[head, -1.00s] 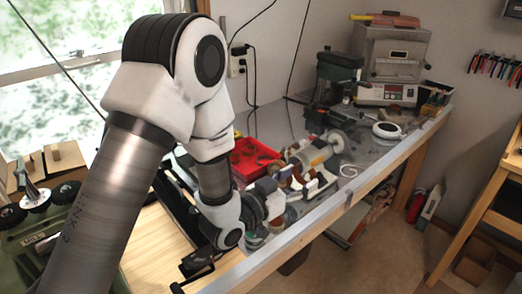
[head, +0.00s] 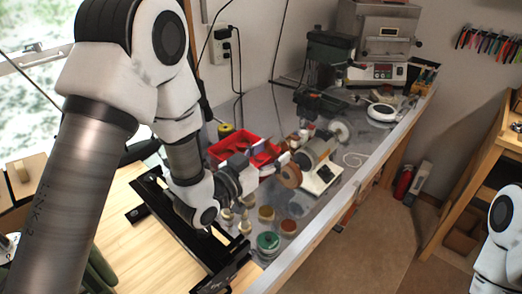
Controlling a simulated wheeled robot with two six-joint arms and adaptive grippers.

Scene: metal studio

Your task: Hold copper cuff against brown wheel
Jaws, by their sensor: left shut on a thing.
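The brown wheel (head: 290,174) is on the left end of the polishing motor (head: 316,150) on the bench. My left gripper (head: 276,168) reaches in from the left, just left of the wheel, with its pale fingertips close to the wheel's edge. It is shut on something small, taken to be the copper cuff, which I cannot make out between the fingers. I cannot tell whether it touches the wheel. Part of my right arm shows at the right edge; its gripper is out of view.
A red tray (head: 222,150) lies behind my left gripper. Several small jars, including a green one (head: 268,241), stand in front of it. A drill press (head: 330,62) and a small kiln (head: 376,45) stand at the back. The bench's front edge (head: 330,222) runs close by.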

